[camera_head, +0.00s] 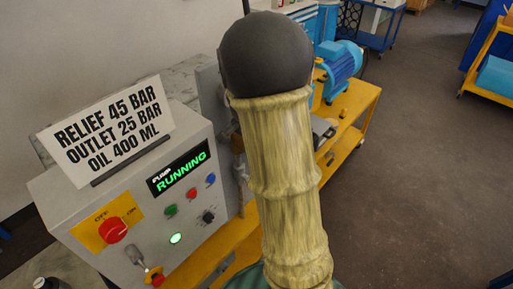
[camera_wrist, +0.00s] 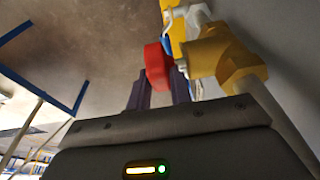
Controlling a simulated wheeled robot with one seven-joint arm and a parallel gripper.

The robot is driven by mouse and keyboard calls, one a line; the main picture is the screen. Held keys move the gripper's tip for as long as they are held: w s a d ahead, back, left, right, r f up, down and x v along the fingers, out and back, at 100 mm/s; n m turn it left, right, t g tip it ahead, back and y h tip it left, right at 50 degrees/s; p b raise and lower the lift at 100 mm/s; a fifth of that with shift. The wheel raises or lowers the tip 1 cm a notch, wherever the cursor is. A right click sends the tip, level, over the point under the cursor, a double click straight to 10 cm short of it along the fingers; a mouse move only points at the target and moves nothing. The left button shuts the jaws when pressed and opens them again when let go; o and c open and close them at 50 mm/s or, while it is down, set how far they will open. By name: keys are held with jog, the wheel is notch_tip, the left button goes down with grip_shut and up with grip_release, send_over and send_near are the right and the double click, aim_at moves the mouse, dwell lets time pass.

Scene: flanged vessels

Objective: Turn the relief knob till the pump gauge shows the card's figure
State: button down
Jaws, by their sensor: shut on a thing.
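The card (camera_head: 108,128) stands on top of the control box and reads RELIEF 45 BAR, OUTLET 25 BAR, OIL 400 ML. In the wrist view the red knob (camera_wrist: 157,65) sits beside a brass fitting (camera_wrist: 208,55). My gripper (camera_wrist: 161,88) has its purple fingers at the red knob and is shut on it; the fingers' exact contact is partly hidden. In the head view my arm covers the middle, so the gripper and knob are hidden there. No pump gauge face can be read in either view.
The control box (camera_head: 120,215) has a lit PUMP RUNNING display (camera_head: 181,170), a red rotary switch (camera_head: 113,229) and several small buttons. A blue motor (camera_head: 341,62) sits on a yellow bench (camera_head: 357,98) behind my arm.

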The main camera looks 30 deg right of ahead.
jog(key=c, duration=1.5)
grip_release()
jog(key=shift+c, duration=0.2)
jog(key=b+v, duration=0.2)
jog(key=v, duration=1.5)
jog(key=shift+r, duration=0.2)
jog(key=shift+a, duration=0.1)
jog(key=shift+f, duration=0.1)
